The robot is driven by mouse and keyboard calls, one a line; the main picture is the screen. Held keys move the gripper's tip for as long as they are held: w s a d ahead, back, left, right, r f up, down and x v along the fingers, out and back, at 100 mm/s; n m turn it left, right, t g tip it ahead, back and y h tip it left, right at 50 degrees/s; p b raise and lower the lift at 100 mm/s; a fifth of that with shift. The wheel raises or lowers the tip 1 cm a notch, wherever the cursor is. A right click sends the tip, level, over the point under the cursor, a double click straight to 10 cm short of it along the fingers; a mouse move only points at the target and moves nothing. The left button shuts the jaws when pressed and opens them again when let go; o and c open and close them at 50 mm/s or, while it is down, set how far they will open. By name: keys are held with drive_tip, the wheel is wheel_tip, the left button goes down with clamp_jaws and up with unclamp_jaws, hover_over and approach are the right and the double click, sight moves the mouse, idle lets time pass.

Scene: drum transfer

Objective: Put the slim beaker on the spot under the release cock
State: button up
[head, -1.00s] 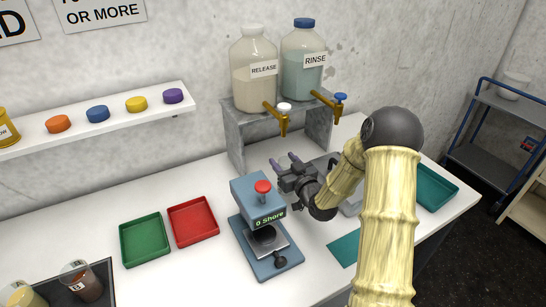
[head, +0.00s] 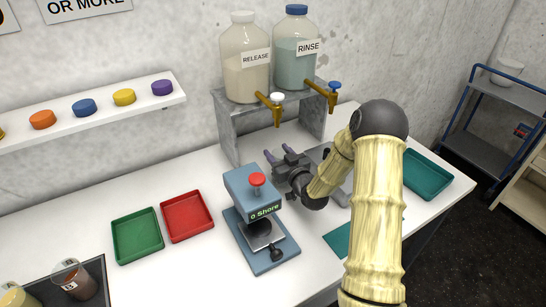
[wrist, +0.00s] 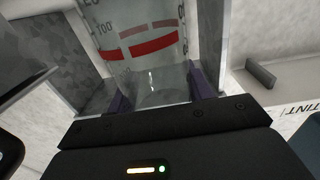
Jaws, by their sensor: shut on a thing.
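My gripper (head: 277,154) is shut on the slim beaker (wrist: 150,60), a clear glass with red bands and a printed scale, between its purple fingers in the wrist view. In the head view the clear beaker can hardly be made out at the fingers. The gripper is in front of the grey stand, below the release cock (head: 270,107), which is brass with a white knob. The cock belongs to the jar labelled RELEASE (head: 246,80). The spot under the cock cannot be made out, and I cannot tell whether the beaker touches the table.
The RINSE jar (head: 296,65) and its blue-knobbed cock (head: 326,92) are just right on the same stand (head: 232,130). A blue Shore tester (head: 258,215) stands close in front of my gripper. Red (head: 187,216), green (head: 137,235) and teal (head: 427,174) trays lie on the white table.

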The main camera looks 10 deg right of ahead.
drive_tip(key=shift+s+a+f, duration=0.1)
drive_tip(key=shift+s+f, duration=0.05)
drive_tip(key=shift+f, duration=0.1)
drive_tip(key=shift+a+y, duration=0.3)
drive_tip(key=shift+a, duration=0.7)
drive_tip(key=shift+d+f, duration=0.15)
drive_tip(key=shift+f, duration=0.05)
drive_tip(key=o, duration=1.3)
drive_tip(key=shift+d, duration=0.1)
drive_tip(key=shift+d+r, duration=0.1)
drive_tip(key=shift+r, duration=0.1)
drive_tip(key=b+v, duration=0.3)
drive_tip(key=v, duration=0.9)
